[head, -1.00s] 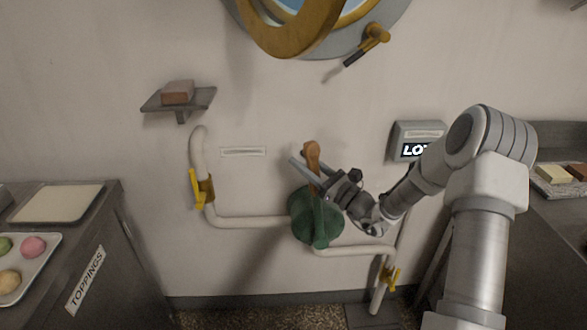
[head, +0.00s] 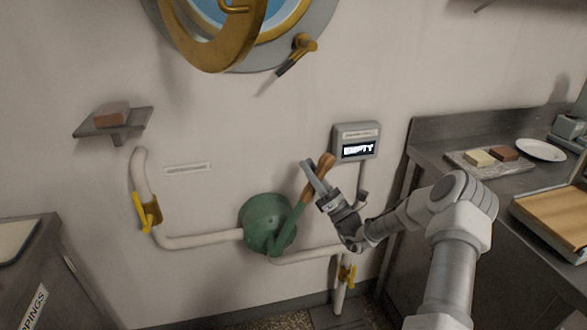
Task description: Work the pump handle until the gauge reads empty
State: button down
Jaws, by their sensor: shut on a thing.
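The green pump (head: 266,222) is mounted on the wall, with white pipes running out on both sides. Its handle (head: 298,212) is a green lever with a wooden grip, tilted up and to the right. My gripper (head: 317,179) is shut on the handle just below the wooden grip end. The gauge (head: 356,143) is a grey box on the wall, right of the handle. Its lit display reads "EMPTY".
Yellow valve levers sit on the left pipe (head: 141,212) and on the lower right pipe (head: 347,275). A brass-rimmed porthole (head: 300,30) is open above. A small shelf (head: 130,125) holds a brown block. A steel counter (head: 440,135) stands at the right, a cabinet at the left.

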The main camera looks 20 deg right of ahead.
jog(key=shift+d+f+m+t+h, duration=0.25)
jog(key=shift+d+m, duration=0.15)
jog(key=shift+d, duration=0.05)
jog(key=shift+d+f+m+t+h, duration=0.2)
jog(key=shift+d+m+t+h, duration=0.05)
jog(key=shift+d+m, duration=0.2)
jog(key=shift+s, duration=0.1)
jog(key=c, duration=0.5)
grip_release()
jog(key=shift+d, duration=0.15)
jog(key=v, duration=1.7)
jog(key=shift+f+p, duration=0.15)
jog(key=shift+p, duration=0.25)
jog(key=shift+s, duration=0.15)
